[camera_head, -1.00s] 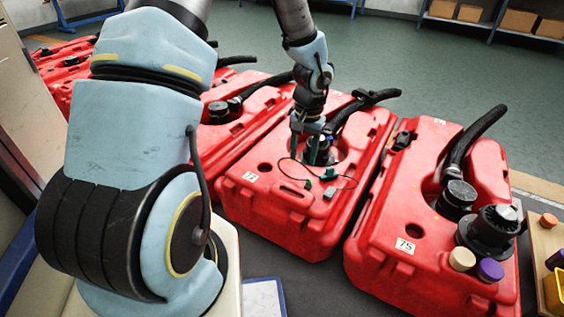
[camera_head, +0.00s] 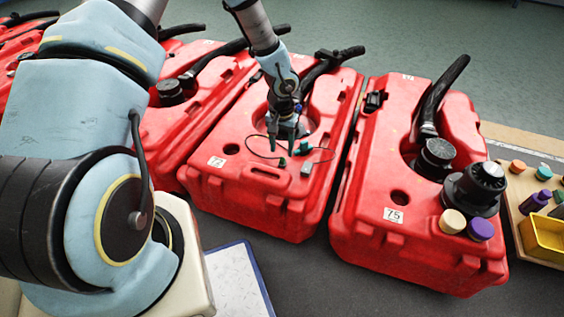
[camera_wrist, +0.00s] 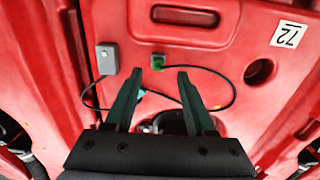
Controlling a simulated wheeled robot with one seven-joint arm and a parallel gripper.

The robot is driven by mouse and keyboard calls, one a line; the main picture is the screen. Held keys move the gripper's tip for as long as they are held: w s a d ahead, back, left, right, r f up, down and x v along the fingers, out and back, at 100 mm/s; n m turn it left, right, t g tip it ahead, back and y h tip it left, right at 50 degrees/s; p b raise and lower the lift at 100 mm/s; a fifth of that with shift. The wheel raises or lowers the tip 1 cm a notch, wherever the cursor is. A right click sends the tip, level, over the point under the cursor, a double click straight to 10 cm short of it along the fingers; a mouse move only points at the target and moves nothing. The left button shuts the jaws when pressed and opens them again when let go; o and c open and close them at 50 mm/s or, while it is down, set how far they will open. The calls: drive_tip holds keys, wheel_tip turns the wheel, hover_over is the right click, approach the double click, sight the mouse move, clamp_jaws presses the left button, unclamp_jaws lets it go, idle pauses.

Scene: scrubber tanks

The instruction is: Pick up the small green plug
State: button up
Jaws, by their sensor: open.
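The small green plug (camera_wrist: 158,62) lies on top of the red tank labelled 72 (camera_head: 217,185), at the end of a thin black cable. It also shows in the head view (camera_head: 283,162) as a small dark green spot. My gripper (camera_wrist: 160,74) is open and empty, with dark green fingers. In the wrist view the plug appears just beyond the gap between the fingertips, apart from both. In the head view my gripper (camera_head: 280,138) is over the tank's top, near the cable. A teal piece (camera_wrist: 141,93) shows between the fingers, partly hidden by the left one.
A small grey box (camera_wrist: 107,57) on a cable lies beside the plug. The tank has a slot and a round hole (camera_wrist: 259,72). Tank 75 (camera_head: 371,240), with black hose and caps, stands to the right. A wooden board with a yellow bin (camera_head: 545,238) is farther right.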

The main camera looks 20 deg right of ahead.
sight(282, 159)
wheel_tip(282, 159, down, 4)
drive_tip(key=shift+s+d+r+b, duration=0.1)
drive_tip(key=shift+r+b, duration=0.05)
drive_tip(key=shift+b, duration=0.2)
clamp_jaws()
idle(0.5)
